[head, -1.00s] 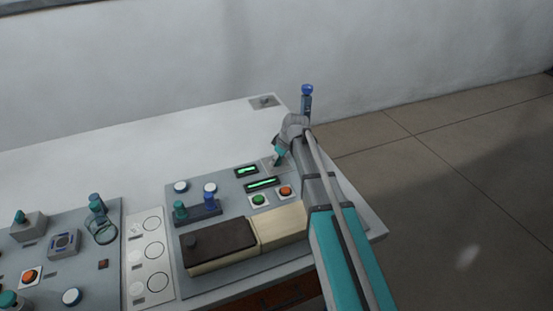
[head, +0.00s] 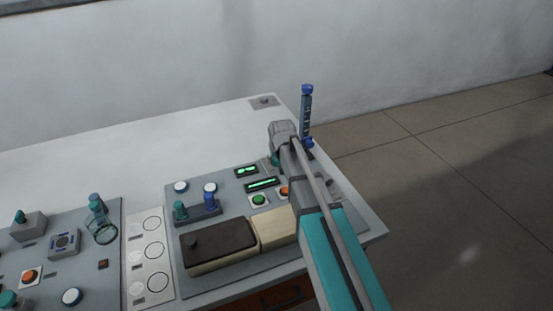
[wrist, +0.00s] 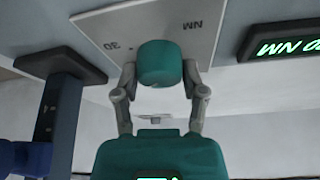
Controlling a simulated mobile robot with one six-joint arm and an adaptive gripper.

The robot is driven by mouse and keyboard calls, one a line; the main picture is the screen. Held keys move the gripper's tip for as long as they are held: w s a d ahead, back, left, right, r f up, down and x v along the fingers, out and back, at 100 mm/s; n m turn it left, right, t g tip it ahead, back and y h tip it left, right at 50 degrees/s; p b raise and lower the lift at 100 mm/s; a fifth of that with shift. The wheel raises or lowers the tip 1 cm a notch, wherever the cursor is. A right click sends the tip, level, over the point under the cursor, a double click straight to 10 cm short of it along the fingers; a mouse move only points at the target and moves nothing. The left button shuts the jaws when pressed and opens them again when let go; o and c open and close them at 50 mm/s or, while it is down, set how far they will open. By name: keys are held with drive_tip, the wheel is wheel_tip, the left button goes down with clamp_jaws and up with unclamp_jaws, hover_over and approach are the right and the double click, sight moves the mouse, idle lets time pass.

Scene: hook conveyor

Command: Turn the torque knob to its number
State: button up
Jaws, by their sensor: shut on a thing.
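The torque knob (wrist: 161,62) is a teal round knob on a light plate (wrist: 100,25) marked "30" and "NM", seen upside down in the wrist view. My gripper (wrist: 159,72) is shut on it, with one finger on each side. The knob's pointer mark cannot be made out. A dark display (wrist: 285,42) with green characters, partly cut off, stands beside the plate; the characters include "NM". In the head view my arm's end reaches down to the right part of the console and largely hides the knob.
A blue-ended upright post (head: 306,115) stands close to my wrist on the right. Green-lit displays (head: 262,184), a green button (head: 259,200), and a dark-topped box (head: 218,242) lie to the left and in front. The back of the table is mostly clear.

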drive_tip(key=shift+m, duration=0.5)
drive_tip(key=o, duration=1.1)
drive_tip(key=shift+o, duration=0.2)
drive_tip(key=shift+n, duration=0.4)
